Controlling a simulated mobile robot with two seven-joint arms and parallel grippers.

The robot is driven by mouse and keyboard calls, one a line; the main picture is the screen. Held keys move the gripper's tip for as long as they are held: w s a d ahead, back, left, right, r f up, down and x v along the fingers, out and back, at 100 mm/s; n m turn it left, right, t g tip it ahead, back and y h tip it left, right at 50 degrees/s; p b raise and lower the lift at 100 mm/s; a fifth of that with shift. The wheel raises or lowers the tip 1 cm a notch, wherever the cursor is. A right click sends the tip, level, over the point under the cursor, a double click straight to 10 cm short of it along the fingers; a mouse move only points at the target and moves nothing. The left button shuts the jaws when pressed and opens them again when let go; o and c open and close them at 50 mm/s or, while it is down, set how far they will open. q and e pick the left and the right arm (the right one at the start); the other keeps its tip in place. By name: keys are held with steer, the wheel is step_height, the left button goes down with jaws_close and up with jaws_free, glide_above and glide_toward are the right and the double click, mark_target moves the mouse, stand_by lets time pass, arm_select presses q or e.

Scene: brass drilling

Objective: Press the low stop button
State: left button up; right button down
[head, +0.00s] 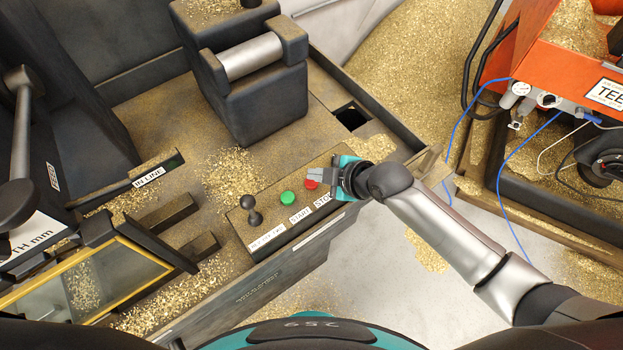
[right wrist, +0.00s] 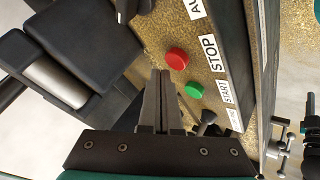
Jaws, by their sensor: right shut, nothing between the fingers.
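The red stop button (head: 311,184) sits on the control panel of the machine, beside the "STOP" label, partly covered by my right gripper in the head view. In the right wrist view the red button (right wrist: 176,58) shows whole, just past the fingertips and to their right. My right gripper (head: 312,174) is shut and empty, held close over the button; I cannot tell whether it touches it. Its fingers (right wrist: 161,74) point toward the panel in the right wrist view. My left gripper is not in view.
The green start button (head: 288,198) and a small black lever (head: 250,209) sit left of the stop button. A dark block with a metal roller (head: 252,57) stands behind the panel. An orange machine (head: 560,70) with blue hoses is at the right. Brass chips lie around.

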mark_target(316, 184)
stand_by(0.8)
steer(key=shift+f, duration=0.45)
steer(key=shift+f+b, duration=0.5)
steer(key=shift+b, duration=0.1)
stand_by(0.5)
steer(key=shift+r, duration=0.15)
steer(key=shift+r+p, duration=0.8)
steer(key=shift+p, duration=0.15)
step_height(316, 184, up, 5)
steer(key=p, duration=0.5)
steer(key=shift+r, duration=0.1)
